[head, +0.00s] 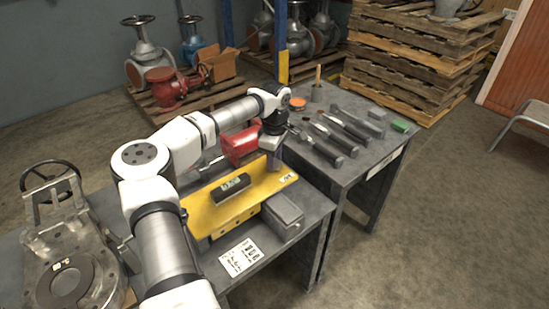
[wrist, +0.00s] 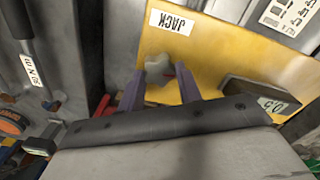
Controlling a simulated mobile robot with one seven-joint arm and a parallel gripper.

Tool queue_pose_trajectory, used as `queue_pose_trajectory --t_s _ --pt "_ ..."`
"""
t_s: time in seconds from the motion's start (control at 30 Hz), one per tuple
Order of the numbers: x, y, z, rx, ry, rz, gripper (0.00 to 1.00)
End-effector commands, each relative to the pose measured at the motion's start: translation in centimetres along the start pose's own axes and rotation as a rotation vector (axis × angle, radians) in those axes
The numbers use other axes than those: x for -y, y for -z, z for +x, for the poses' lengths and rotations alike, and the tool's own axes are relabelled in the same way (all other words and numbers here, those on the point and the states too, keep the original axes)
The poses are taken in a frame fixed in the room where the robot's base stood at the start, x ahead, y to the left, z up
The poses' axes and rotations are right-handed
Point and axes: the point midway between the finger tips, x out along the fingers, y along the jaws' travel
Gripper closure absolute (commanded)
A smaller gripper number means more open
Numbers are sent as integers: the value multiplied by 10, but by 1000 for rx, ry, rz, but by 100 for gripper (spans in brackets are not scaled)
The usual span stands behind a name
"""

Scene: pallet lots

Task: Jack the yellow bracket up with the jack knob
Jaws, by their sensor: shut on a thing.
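The yellow bracket (head: 257,190) lies on the grey bench, and its yellow plate (wrist: 220,55) fills much of the wrist view. A white JACK label (wrist: 171,23) is on it. The pale, lobed jack knob (wrist: 158,70) is between my gripper's purple fingers (wrist: 159,76), which are shut on it. In the head view my gripper (head: 274,160) points down at the bracket's far right end, and the knob is hidden there. A dark bar with a pale readout (head: 232,187) lies on the bracket; it also shows in the wrist view (wrist: 255,95).
A grey box (head: 284,212) and a printed sheet (head: 240,257) are at the bracket's near side. A red object (head: 240,146) stands behind it. Several tools lie on the right-hand bench (head: 345,165). A large valve (head: 70,255) is at the left.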

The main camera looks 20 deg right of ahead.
Motion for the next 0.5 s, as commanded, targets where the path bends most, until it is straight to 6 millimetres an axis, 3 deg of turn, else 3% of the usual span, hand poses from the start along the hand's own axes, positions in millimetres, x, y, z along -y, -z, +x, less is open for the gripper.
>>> queue_pose_trajectory --t_s 0.17,0.2,0.33,0.5 --pt "0 -2 2 3 3 2 88" --pt "0 -2 2 3 3 2 60" --pt "0 -2 2 2 2 1 44" --pt "0 -1 1 2 1 0 44"
